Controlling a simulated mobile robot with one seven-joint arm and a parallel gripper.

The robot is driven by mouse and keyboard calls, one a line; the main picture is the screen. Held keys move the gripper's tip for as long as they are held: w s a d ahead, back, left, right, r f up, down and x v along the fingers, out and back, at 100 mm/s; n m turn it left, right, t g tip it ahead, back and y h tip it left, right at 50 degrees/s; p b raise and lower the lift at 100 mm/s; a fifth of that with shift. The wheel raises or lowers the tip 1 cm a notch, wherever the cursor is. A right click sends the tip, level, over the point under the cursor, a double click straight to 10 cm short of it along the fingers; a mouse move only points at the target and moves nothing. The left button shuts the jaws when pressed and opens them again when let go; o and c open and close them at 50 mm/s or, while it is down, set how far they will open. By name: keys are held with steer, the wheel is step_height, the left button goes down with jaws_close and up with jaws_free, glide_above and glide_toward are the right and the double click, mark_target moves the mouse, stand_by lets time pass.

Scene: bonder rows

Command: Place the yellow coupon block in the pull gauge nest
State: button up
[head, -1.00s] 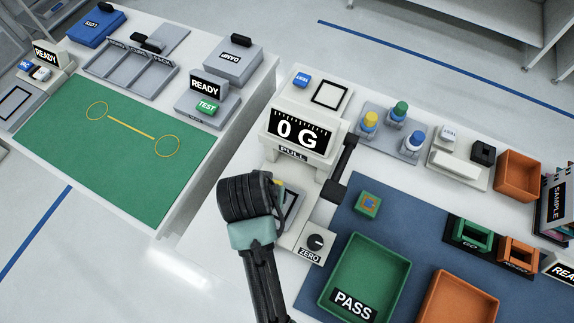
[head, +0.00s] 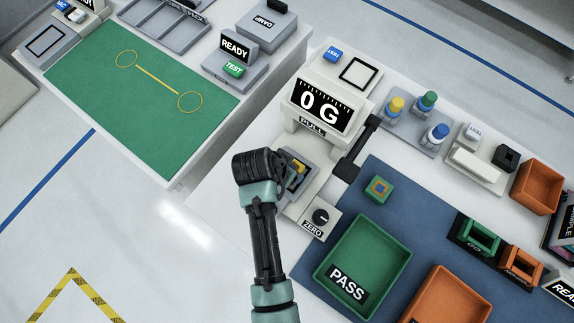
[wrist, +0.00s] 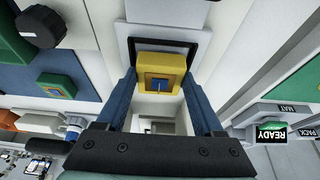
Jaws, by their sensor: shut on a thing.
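The yellow coupon block (wrist: 160,64) has a blue and orange square with a thin mark on its face. My gripper (wrist: 160,82) is shut on it, one blue finger on each side. A bit of the yellow block also shows in the head view (head: 299,168), beside my dark wrist, which covers part of the area. The pull gauge (head: 317,104) reads 0 G, with its nest below the display. The nest's dark rim (wrist: 164,44) shows just beyond the block in the wrist view. I cannot tell whether the block is above the nest or touching its floor.
The ZERO knob (head: 320,216) stands in front of the gauge, and a black lever (head: 362,145) to its right. Another coupon block (head: 378,188) lies on the blue mat. A green PASS tray (head: 366,262) and an orange tray (head: 450,300) are at the front right.

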steer(key=shift+f, duration=0.2)
steer(key=o, duration=1.4)
steer(key=shift+f, duration=0.15)
steer(key=v, duration=1.2)
steer(key=w+r+n+t+y, duration=0.1)
steer(key=w+r+t, duration=0.4)
steer(key=r, duration=0.4)
steer(key=w+r+n+t+y, duration=0.1)
steer(key=w+r+t, duration=0.1)
steer(key=w+r, duration=0.55)
step_height(320, 180, up, 18)
steer(key=w+n+t, duration=0.2)
steer(key=w+t, duration=0.1)
steer(key=t, duration=0.3)
steer(key=s+d+r+n+t, duration=0.1)
steer(key=s+r+t, duration=0.2)
steer(key=r, duration=0.6)
steer(key=s+d+r+n+t, duration=0.1)
steer(key=s+r+t, duration=0.3)
steer(key=r, duration=0.5)
steer(key=s+r+n+t, duration=0.1)
steer(key=s+r+t, duration=0.2)
steer(key=r, duration=0.6)
steer(key=s, duration=0.2)
steer(key=shift+s+d+r+t+y, duration=0.2)
steer(key=shift+s+d+t+y, duration=0.1)
steer(key=shift+d+y, duration=0.1)
